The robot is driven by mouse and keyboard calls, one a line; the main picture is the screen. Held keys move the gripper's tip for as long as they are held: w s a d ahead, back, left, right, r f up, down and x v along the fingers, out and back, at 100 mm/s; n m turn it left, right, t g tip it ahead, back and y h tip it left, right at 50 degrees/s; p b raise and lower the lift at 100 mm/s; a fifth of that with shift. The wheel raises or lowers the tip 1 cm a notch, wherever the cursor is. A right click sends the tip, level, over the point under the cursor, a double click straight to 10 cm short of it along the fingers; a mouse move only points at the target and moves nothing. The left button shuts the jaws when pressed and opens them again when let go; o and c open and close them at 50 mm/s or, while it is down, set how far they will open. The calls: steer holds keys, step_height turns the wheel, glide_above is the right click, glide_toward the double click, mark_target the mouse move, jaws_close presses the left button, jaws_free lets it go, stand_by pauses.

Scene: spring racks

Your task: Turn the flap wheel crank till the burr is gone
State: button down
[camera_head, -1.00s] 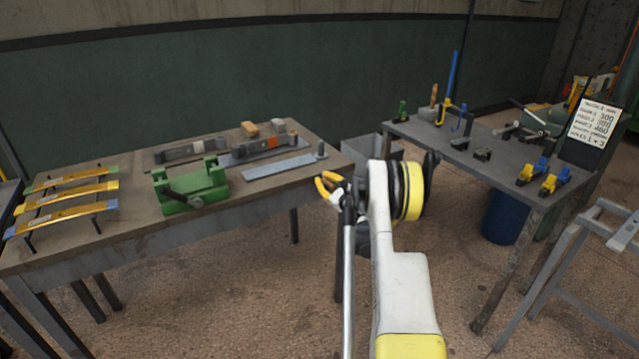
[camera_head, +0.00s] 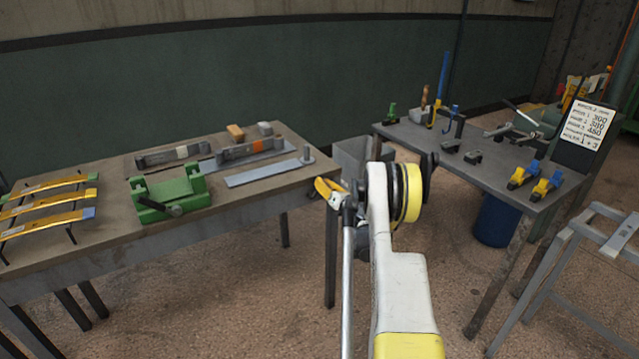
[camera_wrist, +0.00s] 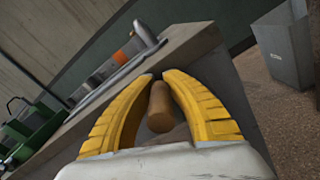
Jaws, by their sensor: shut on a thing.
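My gripper (camera_head: 322,188), with yellow fingers, is at the front right corner of the left workbench. In the wrist view its fingers (camera_wrist: 160,80) are closed around a short brown round handle (camera_wrist: 160,112). It looks like wood, and I take it for the crank handle. The rest of the crank and the flap wheel are hidden or cannot be made out. A flat grey strip (camera_head: 262,174) with a small upright post at its right end lies on the bench near the gripper. I cannot make out a burr on it.
The left bench (camera_head: 105,225) holds a green fixture (camera_head: 172,197), grey spring packs and yellow-topped strips (camera_head: 42,208). A grey bin (camera_head: 358,155) stands behind my arm. The right bench (camera_head: 480,165) holds small tools, yellow-and-blue clamps and a number board (camera_head: 583,132). A grey stand (camera_head: 560,255) is at right.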

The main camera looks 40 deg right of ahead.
steer(key=shift+s+d+f+m, duration=0.1)
steer(key=shift+d+f+m, duration=0.2)
steer(key=shift+m, duration=0.35)
steer(key=shift+s+d+f+m, duration=0.1)
steer(key=shift+d+f+m, duration=0.15)
steer(key=shift+m, duration=0.4)
